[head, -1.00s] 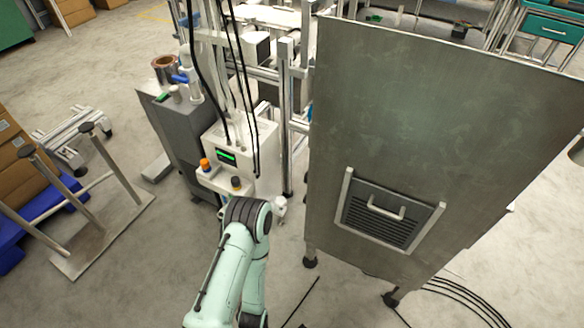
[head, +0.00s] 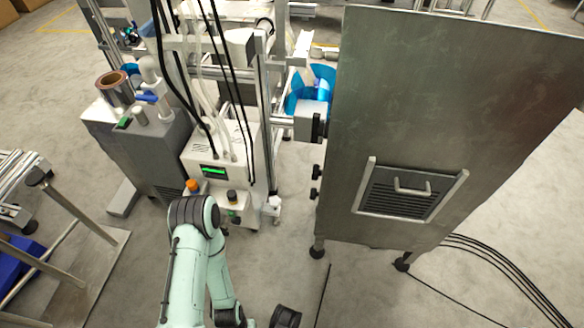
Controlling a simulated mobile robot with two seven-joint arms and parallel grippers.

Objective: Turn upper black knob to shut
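Two small black knobs stick out from the left side of the steel cabinet (head: 450,110). The upper black knob (head: 316,172) sits just above the lower black knob (head: 314,194). They are too small for me to tell how they are turned. My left arm reaches in from the bottom left, bends at a dark joint and goes back down. Its gripper is not visible, and neither is my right gripper. No gripper is seen at the knobs.
A white machine (head: 243,150) with a green display and an orange knob (head: 191,186) stands left of the cabinet. A grey cabinet (head: 150,150) with a copper-coloured roll (head: 114,88) is beside it. Floor shows between machine and steel cabinet. Black cables (head: 500,262) lie at right.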

